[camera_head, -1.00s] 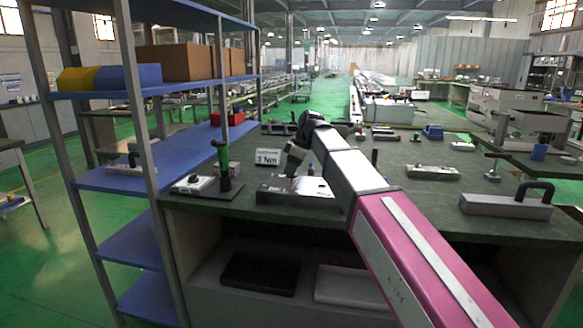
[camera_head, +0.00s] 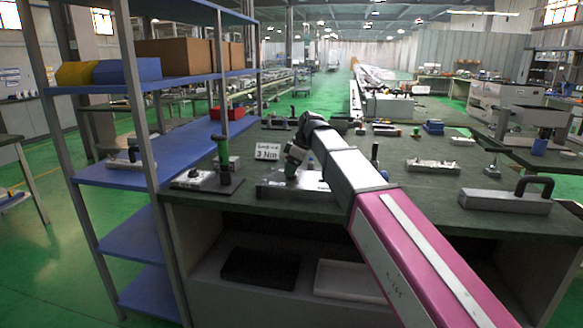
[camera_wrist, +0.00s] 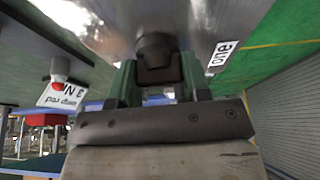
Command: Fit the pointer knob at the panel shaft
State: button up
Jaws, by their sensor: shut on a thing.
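My gripper (camera_wrist: 158,80) is shut on a dark pointer knob (camera_wrist: 157,50), which sits between its two green fingers. The knob is close against a shiny metal panel (camera_wrist: 105,22). The shaft is hidden, and I cannot tell whether the knob is around it or only in front of it. In the head view my gripper (camera_head: 292,172) points down at the metal panel box (camera_head: 272,189) on the dark green bench. The knob cannot be made out in that view.
A white sign reading 3 Nm (camera_head: 268,151) stands behind the panel box, on its left. A plate with an upright green-handled tool (camera_head: 223,165) is to the left. A blue shelf rack (camera_head: 120,173) stands left of the bench. A grey block with a black handle (camera_head: 505,202) lies right.

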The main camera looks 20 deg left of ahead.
jog(key=o, duration=1)
jog(key=shift+c, duration=0.2)
jog(key=v, duration=1)
jog(key=shift+r, duration=0.35)
jog(key=shift+d, duration=0.1)
